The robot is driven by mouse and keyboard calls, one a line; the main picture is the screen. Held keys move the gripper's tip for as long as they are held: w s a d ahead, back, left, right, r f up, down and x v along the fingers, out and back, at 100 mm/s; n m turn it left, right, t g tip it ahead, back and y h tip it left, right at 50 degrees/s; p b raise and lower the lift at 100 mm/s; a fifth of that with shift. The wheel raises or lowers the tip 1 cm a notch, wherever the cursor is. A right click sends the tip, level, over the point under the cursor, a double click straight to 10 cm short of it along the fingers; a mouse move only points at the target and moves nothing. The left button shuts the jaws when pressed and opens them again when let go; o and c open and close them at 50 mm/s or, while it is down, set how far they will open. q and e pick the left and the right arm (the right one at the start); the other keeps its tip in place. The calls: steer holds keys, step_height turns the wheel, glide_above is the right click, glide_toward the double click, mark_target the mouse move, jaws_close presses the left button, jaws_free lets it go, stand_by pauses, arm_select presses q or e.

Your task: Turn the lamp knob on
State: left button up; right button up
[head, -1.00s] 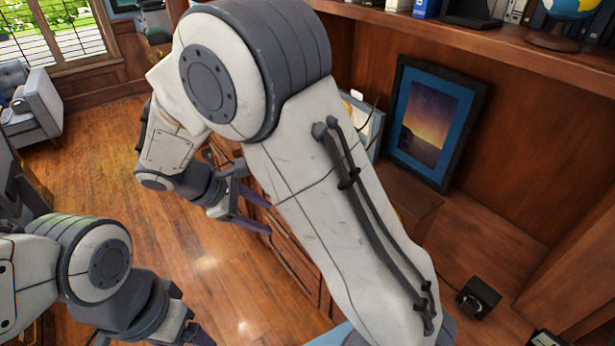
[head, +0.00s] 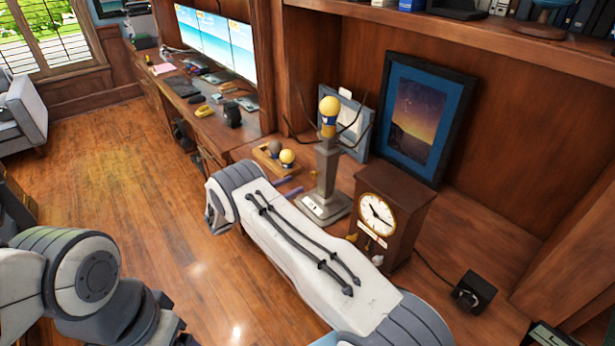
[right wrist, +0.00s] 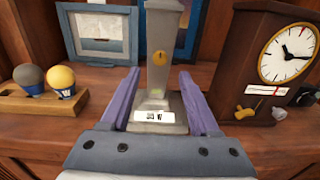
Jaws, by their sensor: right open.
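The lamp (head: 328,172) is a grey column on a square base with a yellow bulb (head: 329,108) on top and no shade. A white label is on the lamp base (right wrist: 153,116). My right gripper (right wrist: 158,78) is open and empty, its purple fingers on either side of the lamp column in that view. I cannot tell whether they touch it. In the head view my right arm hides most of the gripper. My left gripper is out of the picture.
A wooden clock (head: 395,205) stands right of the lamp. A wooden tray (head: 270,172) with a grey and a yellow bulb lies left. Picture frames (head: 424,120) lean behind. A black box (head: 473,291) with a cable is at the right. The floor (head: 130,180) is clear.

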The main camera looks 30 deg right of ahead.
mark_target(312, 176)
steer(key=d, duration=0.2)
steer(key=d+p, duration=0.1)
steer(key=d, duration=0.3)
steer(key=shift+w+d+p, duration=0.35)
steer(key=shift+d+p, duration=0.05)
jaws_close()
